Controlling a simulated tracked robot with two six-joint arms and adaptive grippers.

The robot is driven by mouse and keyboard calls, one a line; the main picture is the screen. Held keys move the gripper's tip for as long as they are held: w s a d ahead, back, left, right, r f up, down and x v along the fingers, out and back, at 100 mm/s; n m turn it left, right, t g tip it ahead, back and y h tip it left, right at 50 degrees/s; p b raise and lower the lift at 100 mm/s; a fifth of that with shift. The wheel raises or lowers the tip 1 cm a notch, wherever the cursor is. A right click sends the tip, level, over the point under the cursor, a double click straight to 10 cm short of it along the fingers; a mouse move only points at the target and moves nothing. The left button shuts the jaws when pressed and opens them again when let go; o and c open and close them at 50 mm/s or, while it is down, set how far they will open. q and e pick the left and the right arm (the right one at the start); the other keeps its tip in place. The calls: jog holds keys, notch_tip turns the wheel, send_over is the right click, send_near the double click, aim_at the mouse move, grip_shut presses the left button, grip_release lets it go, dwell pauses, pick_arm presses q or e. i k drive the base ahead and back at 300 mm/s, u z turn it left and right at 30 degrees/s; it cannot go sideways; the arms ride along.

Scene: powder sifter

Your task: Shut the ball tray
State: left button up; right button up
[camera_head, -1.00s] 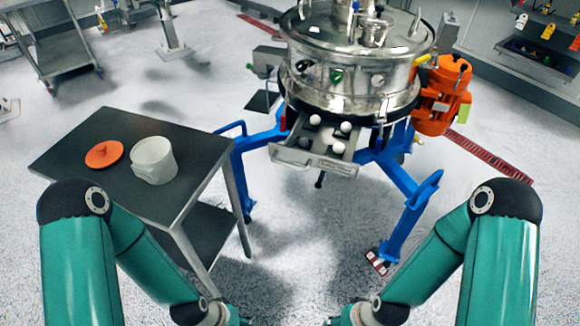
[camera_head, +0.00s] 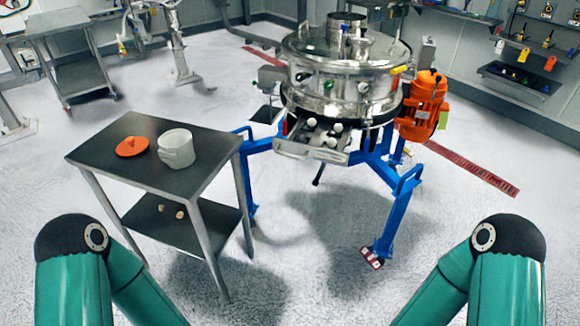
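The ball tray (camera_head: 311,151) is a grey metal drawer under the steel sifter (camera_head: 340,80). It is pulled out toward me, with several white balls (camera_head: 310,123) showing in it. The sifter stands on a blue frame (camera_head: 397,207) with splayed legs. Only the upper parts of my two arms show, at the lower left and lower right. Both grippers are outside the picture, and nothing of mine is near the tray.
A dark side table (camera_head: 110,165) stands left of the sifter, with a white pot (camera_head: 176,149) and an orange lid (camera_head: 132,146) on it. Small pale items lie on its lower shelf (camera_head: 185,222). An orange motor (camera_head: 424,106) is at the sifter's right. The floor in front is clear.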

aim_at(314, 147)
jog(key=z, duration=0.2)
jog(key=i, duration=0.75)
jog(key=u, duration=0.25)
jog(key=k, duration=0.95)
jog(key=z, duration=0.65)
jog(key=i, duration=1)
jog(key=u, duration=0.1)
